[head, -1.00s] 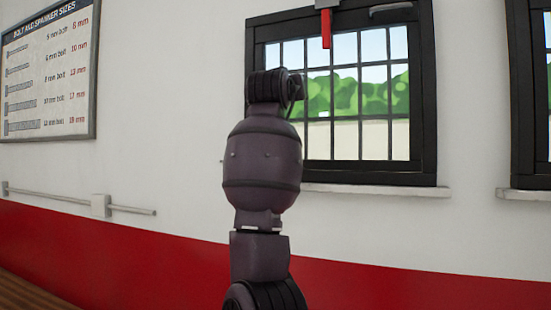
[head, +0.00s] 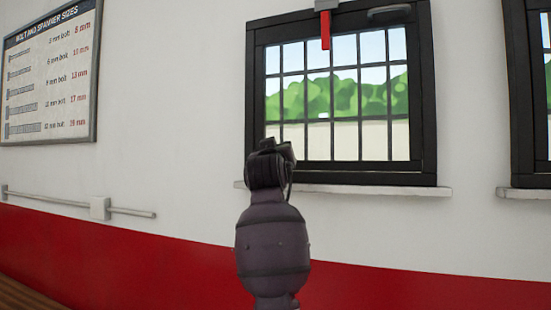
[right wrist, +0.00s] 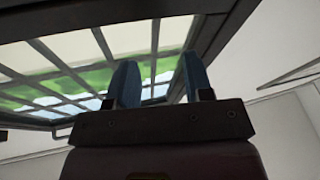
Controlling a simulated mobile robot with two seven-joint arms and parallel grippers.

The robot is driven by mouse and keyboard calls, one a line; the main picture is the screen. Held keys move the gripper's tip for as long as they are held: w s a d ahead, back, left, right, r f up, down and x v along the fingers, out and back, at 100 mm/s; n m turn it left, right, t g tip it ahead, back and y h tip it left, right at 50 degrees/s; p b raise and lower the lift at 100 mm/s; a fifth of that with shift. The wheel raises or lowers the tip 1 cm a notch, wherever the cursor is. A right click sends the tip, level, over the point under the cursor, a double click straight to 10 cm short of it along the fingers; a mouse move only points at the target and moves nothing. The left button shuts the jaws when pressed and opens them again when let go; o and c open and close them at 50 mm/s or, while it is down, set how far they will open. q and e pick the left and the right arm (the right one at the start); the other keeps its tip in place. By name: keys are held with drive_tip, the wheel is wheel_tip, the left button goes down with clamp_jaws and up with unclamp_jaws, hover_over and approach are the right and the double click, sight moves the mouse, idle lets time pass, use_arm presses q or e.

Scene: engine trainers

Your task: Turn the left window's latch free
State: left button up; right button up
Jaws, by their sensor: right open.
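The left window (head: 342,166) is a dark-framed barred window on the white wall. Its red latch (head: 325,28) hangs straight down from a grey mount (head: 326,4) at the top of the frame. A grey handle (head: 388,11) is on the top rail, right of the latch. My right gripper (right wrist: 160,80) shows in the right wrist view with two blue fingers apart and nothing between them. The window's bars (right wrist: 155,37) are beyond the fingers; the latch is not visible there. In the head view an arm of mine is below the latch, its fingers not distinguishable. My left gripper is not visible.
A pale sill (head: 400,190) runs under the window. A second window (head: 530,100) is at the right edge. A bolt-size chart (head: 50,80) and a rail (head: 130,212) are on the wall at left. The wall between chart and window is clear.

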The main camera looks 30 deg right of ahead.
drive_tip(key=shift+w+f, duration=0.1)
drive_tip(key=shift+f, duration=0.35)
drive_tip(key=shift+a+r, duration=0.1)
